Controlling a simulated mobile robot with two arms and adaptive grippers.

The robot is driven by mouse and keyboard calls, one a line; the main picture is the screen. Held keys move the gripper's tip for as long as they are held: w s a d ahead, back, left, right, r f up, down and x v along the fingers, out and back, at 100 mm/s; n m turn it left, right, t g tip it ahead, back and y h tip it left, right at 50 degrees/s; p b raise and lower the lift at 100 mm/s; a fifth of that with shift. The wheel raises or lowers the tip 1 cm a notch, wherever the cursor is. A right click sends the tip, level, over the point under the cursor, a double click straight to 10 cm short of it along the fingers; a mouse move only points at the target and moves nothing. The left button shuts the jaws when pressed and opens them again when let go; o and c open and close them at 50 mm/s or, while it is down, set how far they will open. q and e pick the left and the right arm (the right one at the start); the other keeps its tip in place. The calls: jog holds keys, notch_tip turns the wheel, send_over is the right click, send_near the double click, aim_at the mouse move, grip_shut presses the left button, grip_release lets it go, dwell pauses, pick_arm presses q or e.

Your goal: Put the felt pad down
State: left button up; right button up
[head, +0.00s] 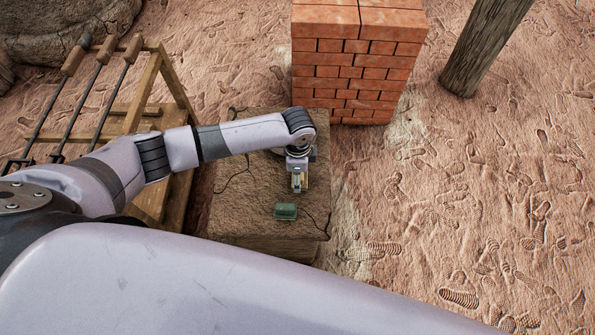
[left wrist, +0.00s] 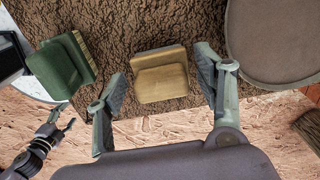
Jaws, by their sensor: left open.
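A tan block-shaped piece, which I take for the felt pad (left wrist: 162,83), lies on the rough stone block between the fingers of my left gripper (left wrist: 163,75). A narrow gap shows on each side of it, and the gripper is open. In the head view my left gripper (head: 299,184) points down over the stone block (head: 245,215) and hides much of the pad. A green block-shaped piece (left wrist: 62,66) lies beside the pad, towards my body; it also shows in the head view (head: 285,211). My right gripper (left wrist: 58,124) hangs empty at the wrist view's lower left, fingertips apart.
A brick pillar (head: 345,75) stands just behind the stone block. A wooden rack (head: 150,95) with long rods (head: 85,90) stands to its left. A wooden post (head: 485,45) rises at the back right. Sandy ground (head: 480,190) is open to the right.

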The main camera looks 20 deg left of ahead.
pick_arm(q)
jog(key=shift+f, duration=0.1)
notch_tip(320, 180, up, 18)
jog(key=shift+w+a+f, duration=0.2)
jog(key=shift+a+f, duration=0.05)
jog(key=shift+a, duration=0.05)
jog(key=shift+f, duration=0.1)
dwell(0.6)
